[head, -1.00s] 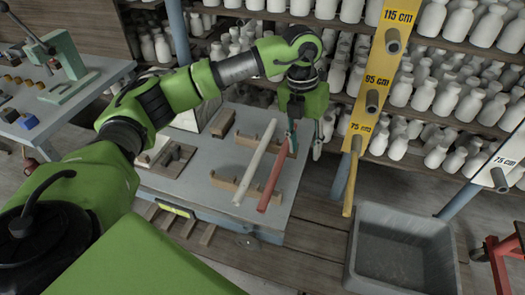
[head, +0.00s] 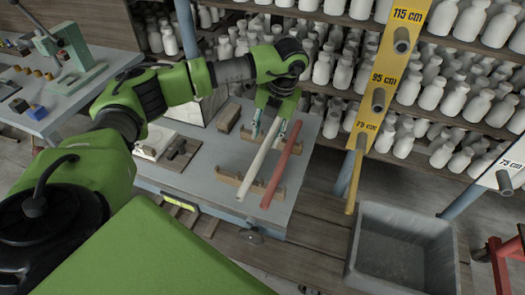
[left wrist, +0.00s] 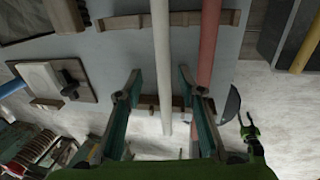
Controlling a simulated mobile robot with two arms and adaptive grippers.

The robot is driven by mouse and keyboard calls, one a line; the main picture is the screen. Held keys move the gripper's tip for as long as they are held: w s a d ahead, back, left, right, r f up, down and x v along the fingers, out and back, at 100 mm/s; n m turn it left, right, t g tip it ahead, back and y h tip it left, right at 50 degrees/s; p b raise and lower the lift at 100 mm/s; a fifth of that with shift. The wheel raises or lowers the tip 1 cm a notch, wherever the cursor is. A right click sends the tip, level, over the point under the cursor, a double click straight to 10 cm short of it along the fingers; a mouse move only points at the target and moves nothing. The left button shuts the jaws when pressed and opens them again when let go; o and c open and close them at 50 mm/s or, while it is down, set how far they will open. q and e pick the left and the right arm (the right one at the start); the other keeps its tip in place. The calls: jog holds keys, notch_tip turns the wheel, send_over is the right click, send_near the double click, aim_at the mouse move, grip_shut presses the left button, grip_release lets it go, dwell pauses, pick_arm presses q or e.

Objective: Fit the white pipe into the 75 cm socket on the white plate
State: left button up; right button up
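The white pipe (head: 257,163) lies beside a red pipe (head: 281,165) across wooden rests on the grey bench. My left gripper (head: 269,130) is open over the far part of the white pipe. In the left wrist view, the white pipe (left wrist: 162,50) runs between the open fingers (left wrist: 159,84), with no clear contact. The red pipe (left wrist: 209,45) passes by the right finger. The white plate (head: 514,163), marked 75 cm, stands at the right edge with its socket (head: 504,181) showing. My right gripper is not in view.
A yellow plate (head: 397,60) carries several sockets; a yellow pipe (head: 353,182) sticks out at its 75 cm mark. A grey bin (head: 401,251) stands on the floor in front. Shelves of white bottles (head: 460,100) fill the back. A red stand (head: 497,262) is at lower right.

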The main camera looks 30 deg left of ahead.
aim_at(264, 148)
pick_arm(q)
jog(key=f, duration=0.2)
jog(key=f+p, duration=0.1)
jog(key=shift+s+f, duration=0.25)
jog(key=shift+f, duration=0.15)
jog(key=shift+a+f, duration=0.15)
jog(key=shift+f, duration=0.25)
jog(key=shift+c, duration=0.4)
grip_shut()
jog(key=shift+r, duration=0.1)
